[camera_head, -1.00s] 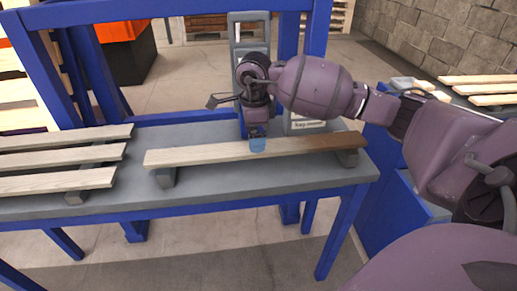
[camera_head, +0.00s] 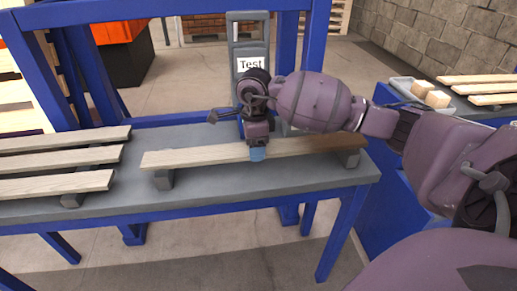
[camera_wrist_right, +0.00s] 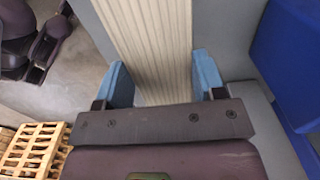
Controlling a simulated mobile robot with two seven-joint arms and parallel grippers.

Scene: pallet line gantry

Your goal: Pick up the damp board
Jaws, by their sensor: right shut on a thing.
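The damp board (camera_head: 205,157) is a long pale plank with a brown, darker right end. It lies across two grey supports on the grey bench. My right gripper (camera_head: 257,153) is over the board's middle, pointing down, with its blue fingers on either side of the plank. In the right wrist view the board (camera_wrist_right: 150,35) runs between the two blue fingertips of the gripper (camera_wrist_right: 162,80), which is shut on it. The board still appears to be at the level of its supports. My left gripper is not seen.
Several pale boards (camera_head: 62,158) lie on supports at the bench's left. Blue frame posts (camera_head: 313,60) stand behind the bench. At right are a tray with blocks (camera_head: 437,98) and more boards (camera_head: 478,88).

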